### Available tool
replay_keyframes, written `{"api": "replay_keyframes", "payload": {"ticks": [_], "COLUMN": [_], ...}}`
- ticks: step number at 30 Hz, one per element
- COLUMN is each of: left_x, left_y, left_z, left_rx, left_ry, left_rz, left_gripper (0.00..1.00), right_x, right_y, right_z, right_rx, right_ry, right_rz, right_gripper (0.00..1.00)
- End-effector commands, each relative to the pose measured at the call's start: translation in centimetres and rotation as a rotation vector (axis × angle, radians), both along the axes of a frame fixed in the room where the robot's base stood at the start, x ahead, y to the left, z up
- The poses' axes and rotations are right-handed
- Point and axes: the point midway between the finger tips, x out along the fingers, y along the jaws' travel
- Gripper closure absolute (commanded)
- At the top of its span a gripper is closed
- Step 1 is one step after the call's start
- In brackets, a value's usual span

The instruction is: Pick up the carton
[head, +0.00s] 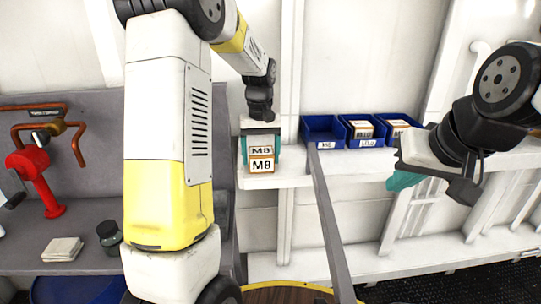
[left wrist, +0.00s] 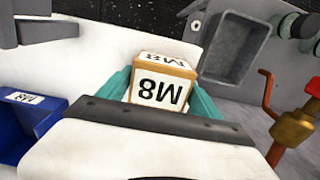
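The carton (head: 262,161) is a small tan and white box marked M8. It is upright at the front edge of the white shelf. My left gripper (head: 261,140) reaches down over it, with one teal finger on each side. In the left wrist view the carton (left wrist: 160,88) sits between the teal fingers (left wrist: 160,95), with no clear gap on either side. Whether its base touches the shelf is hard to tell. My right gripper (head: 405,178) is in the air at the right, away from the carton; its finger gap is hidden.
Blue bins (head: 323,130) stand on the white shelf (head: 300,178) to the right of the carton, two of them holding boxes. A grey bench (head: 85,235) at the left carries a red valve (head: 38,180) with copper pipes, a dark jar (head: 109,236) and a pale stack (head: 62,250). A grey bar slants up to the shelf.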

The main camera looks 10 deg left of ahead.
Motion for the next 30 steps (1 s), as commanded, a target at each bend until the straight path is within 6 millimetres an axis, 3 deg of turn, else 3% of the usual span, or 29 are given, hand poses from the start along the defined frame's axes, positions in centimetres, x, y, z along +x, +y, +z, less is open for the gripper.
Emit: {"api": "replay_keyframes", "payload": {"ticks": [1,9,20,28,30], "left_x": [0.0,0.0,0.1,0.1,-1.6], "left_y": [0.0,0.0,0.0,0.0,-0.5], "left_z": [0.0,0.1,0.6,3.9,3.9], "left_rx": [0.000,-0.001,0.000,-0.001,0.000], "left_ry": [0.000,-0.001,-0.003,-0.005,-0.002], "left_rz": [0.000,0.000,0.000,0.000,-0.003], "left_gripper": [0.38,0.87,0.87,0.87,0.87], "right_x": [0.0,0.0,0.0,0.0,0.0], "right_y": [0.0,0.0,0.0,0.0,0.0], "right_z": [0.0,0.0,0.0,0.0,0.0], "right_rx": [0.000,0.000,0.000,0.000,0.000], "right_ry": [0.000,0.000,0.000,0.000,0.000], "right_rz": [0.000,0.000,0.000,0.000,0.000], "right_gripper": [1.00,1.00,1.00,1.00,1.00]}}
